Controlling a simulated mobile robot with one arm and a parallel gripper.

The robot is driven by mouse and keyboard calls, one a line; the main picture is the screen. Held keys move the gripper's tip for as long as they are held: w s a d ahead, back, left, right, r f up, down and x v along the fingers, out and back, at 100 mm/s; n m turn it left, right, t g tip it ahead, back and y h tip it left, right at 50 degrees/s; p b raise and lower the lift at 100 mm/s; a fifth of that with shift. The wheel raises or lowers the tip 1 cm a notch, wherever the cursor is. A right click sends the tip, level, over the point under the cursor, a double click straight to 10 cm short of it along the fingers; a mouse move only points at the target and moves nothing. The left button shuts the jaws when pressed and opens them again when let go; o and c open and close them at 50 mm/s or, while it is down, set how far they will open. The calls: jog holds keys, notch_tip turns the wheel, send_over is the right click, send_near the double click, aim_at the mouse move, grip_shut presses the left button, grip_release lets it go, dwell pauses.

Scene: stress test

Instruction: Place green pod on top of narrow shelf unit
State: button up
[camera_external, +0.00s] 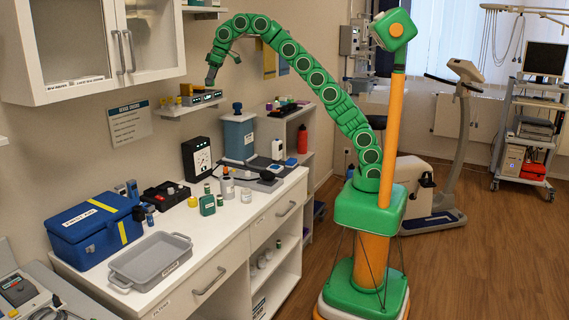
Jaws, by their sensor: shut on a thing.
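My gripper (210,80) is at the upper left, pointing down just above a small wall shelf (172,112). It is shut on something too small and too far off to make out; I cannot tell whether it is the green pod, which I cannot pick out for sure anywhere. A low white shelf unit (304,118), which looks like the narrow shelf unit, stands against the wall past the counter's far end. Several small dark, green and reddish things (284,106) lie on its top. My gripper is well to the left of it and higher.
A white wall cabinet (90,45) hangs close to the left. The counter (222,222) below bears a blue box (95,230), a grey tray (150,262) and bottles. Open floor lies right.

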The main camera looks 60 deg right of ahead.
jog(key=shift+s+a+n+y, duration=0.5)
jog(key=shift+s+a+n, duration=2.05)
jog(key=shift+a, duration=5.2)
jog(key=shift+m+g, duration=0.3)
jog(key=shift+m, duration=0.55)
jog(key=f, duration=1.5)
jog(key=s+f, duration=0.1)
jog(key=f, duration=3)
jog(key=shift+s+f, duration=0.2)
jog(key=shift+s, duration=0.05)
jog(key=shift+f, duration=0.15)
jog(key=o, duration=1.1)
